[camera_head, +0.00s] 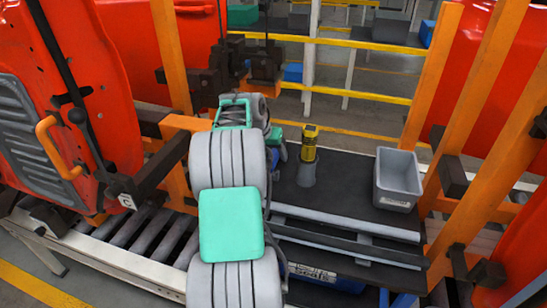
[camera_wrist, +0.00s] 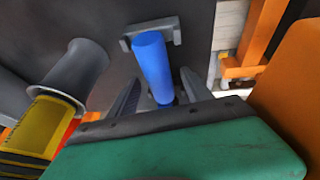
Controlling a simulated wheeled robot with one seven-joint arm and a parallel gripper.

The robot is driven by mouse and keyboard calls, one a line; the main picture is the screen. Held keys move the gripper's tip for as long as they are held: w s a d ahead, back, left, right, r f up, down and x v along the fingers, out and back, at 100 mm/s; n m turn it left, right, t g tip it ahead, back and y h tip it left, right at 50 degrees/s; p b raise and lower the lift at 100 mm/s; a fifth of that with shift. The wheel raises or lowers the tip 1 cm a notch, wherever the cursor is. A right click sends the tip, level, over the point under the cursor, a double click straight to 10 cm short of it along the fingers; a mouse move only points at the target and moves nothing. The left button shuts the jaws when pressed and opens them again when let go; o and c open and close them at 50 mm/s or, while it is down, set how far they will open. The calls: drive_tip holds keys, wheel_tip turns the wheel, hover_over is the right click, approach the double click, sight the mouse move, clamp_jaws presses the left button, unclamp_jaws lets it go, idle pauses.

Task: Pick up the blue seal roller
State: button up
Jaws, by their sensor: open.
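The blue seal roller (camera_wrist: 152,62) is a plain blue cylinder in the wrist view. Its far end is at a small grey bracket (camera_wrist: 126,44) on the dark surface, and its near end reaches between my fingers. My gripper (camera_wrist: 161,80) is open, with one grey finger on each side of the roller. A gap shows at the left finger; I cannot tell whether the right finger touches. In the head view my arm hides the roller and the fingers.
A yellow tool (camera_head: 304,138) stands in a grey flared holder (camera_head: 306,174), close left of my gripper in the wrist view (camera_wrist: 78,72). A grey bin (camera_head: 398,180) sits on the right of the dark bench (camera_head: 345,190). Orange posts (camera_head: 420,85) and red door panels (camera_head: 70,70) flank the bench.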

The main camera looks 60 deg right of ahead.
clamp_jaws()
idle(0.5)
